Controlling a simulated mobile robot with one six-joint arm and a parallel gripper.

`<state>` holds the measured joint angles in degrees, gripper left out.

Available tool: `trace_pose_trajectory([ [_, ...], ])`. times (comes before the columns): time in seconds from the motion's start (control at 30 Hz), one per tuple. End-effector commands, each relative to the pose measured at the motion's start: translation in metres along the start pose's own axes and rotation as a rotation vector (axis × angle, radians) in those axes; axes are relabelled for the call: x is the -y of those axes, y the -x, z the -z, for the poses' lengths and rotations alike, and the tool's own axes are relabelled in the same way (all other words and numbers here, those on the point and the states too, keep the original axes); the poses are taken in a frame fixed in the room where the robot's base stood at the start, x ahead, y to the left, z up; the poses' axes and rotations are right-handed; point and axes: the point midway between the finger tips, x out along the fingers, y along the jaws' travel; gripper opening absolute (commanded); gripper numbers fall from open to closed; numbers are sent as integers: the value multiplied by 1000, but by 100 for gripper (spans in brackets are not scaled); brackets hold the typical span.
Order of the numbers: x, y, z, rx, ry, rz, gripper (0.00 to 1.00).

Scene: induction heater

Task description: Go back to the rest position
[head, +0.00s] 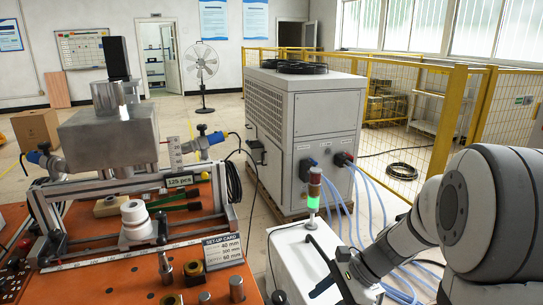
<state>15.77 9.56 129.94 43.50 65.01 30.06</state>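My arm comes in from the right edge and reaches down and left, over the white cabinet (290,262). My gripper (340,284) is the dark end of the arm near the bottom edge, to the right of the orange workbench (120,287). No held object is visible. The induction heater fixture, a grey metal block (108,140) on a metal frame, stands on the bench at the left, apart from my gripper.
A signal light with a lit green section (313,197) stands on the cabinet. A large grey chiller (305,125) with blue hoses stands behind. A yellow fence (455,110) runs at the right. A set-up card (222,250), a white knob and several metal cylinders are on the bench.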

Motion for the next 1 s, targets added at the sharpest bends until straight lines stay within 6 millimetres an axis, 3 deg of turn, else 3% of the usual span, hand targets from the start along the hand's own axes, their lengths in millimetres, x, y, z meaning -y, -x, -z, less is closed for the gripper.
trace_pose_trajectory([
  [0.03, -9, 17, -22, -65, 120, -32, 43],
  [0.2, -42, 52, -59, -270, 513, -156, 43],
  [0.5, -79, 117, -98, -592, 1117, -373, 43],
  [0.7, -87, 134, -105, -686, 1285, -447, 43],
  [1.0, -88, 135, -104, -696, 1303, -458, 43],
])
